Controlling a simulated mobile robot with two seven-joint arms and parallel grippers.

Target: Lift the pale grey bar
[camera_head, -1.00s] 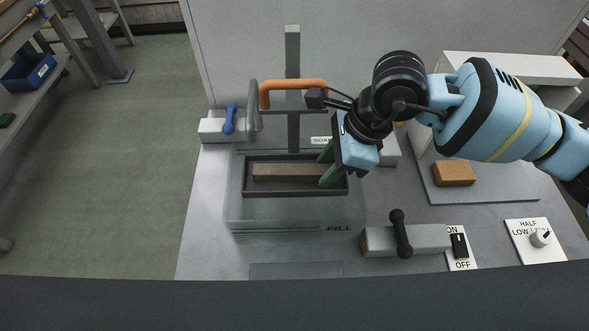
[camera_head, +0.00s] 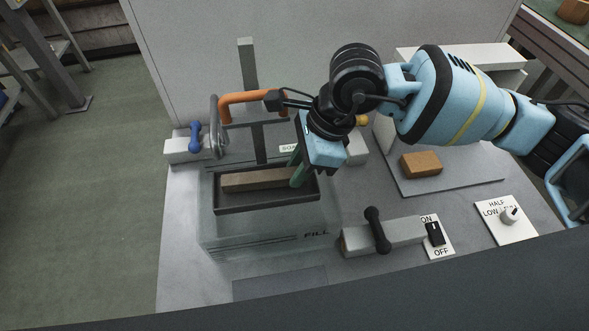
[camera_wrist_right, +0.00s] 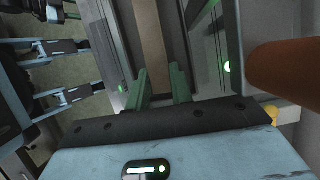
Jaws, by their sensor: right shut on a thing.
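The pale grey bar (camera_head: 257,180), a brownish-grey block, lies lengthwise within the outline of a dark-rimmed rectangular tray (camera_head: 270,205) in the head view. I cannot tell whether it is clear of the tray floor. My right gripper (camera_head: 297,170), with green fingers, reaches down from above and is shut on the bar's right end. In the right wrist view the bar (camera_wrist_right: 152,45) runs away from between the two green fingers (camera_wrist_right: 160,90). The far fingertip is partly hidden in the head view. My left gripper is not in view.
An orange handle (camera_head: 245,98) on a grey frame stands close behind the tray. A blue-handled part (camera_head: 195,137) is at the left. A dark lever (camera_head: 377,230), an ON/OFF switch (camera_head: 434,234) and a dial (camera_head: 509,214) are at front right. An orange-brown block (camera_head: 421,163) lies behind them.

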